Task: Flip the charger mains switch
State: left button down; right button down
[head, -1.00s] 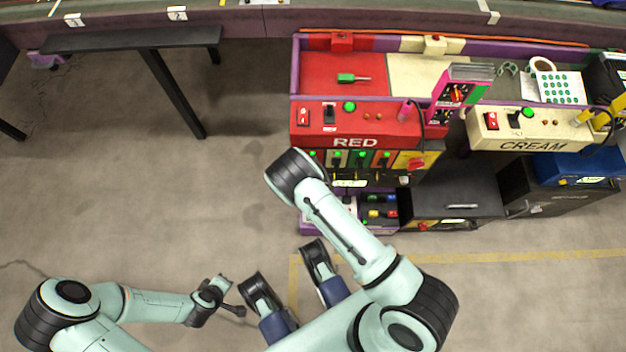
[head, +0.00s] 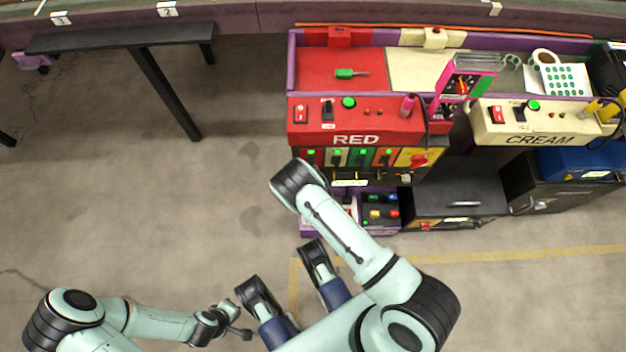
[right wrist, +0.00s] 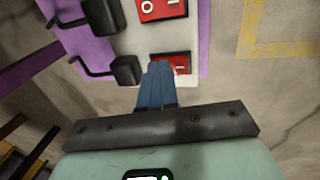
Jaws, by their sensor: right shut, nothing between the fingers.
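In the right wrist view a pale panel (right wrist: 199,30) with purple sides carries two red rocker switches. The far rocker (right wrist: 160,8) shows an O mark; the near rocker (right wrist: 183,64) is partly hidden by my fingers. My right gripper (right wrist: 160,66) is shut and empty, its blue fingertips over the near rocker's left part. I cannot tell whether they touch it. In the head view my right gripper is hidden by my own arm. My left gripper (head: 238,331) is low at the left, far from the station; its jaws are too small to read.
Two black plugs (right wrist: 124,70) with cables sit left of the rockers. A black bench (head: 120,38) is at the left. Floor between is free.

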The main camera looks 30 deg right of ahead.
jog(key=shift+f, duration=0.15)
jog(key=shift+s, duration=0.1)
jog(key=shift+s+a+p, duration=0.5)
jog(key=shift+s, duration=0.25)
jog(key=shift+w, duration=0.1)
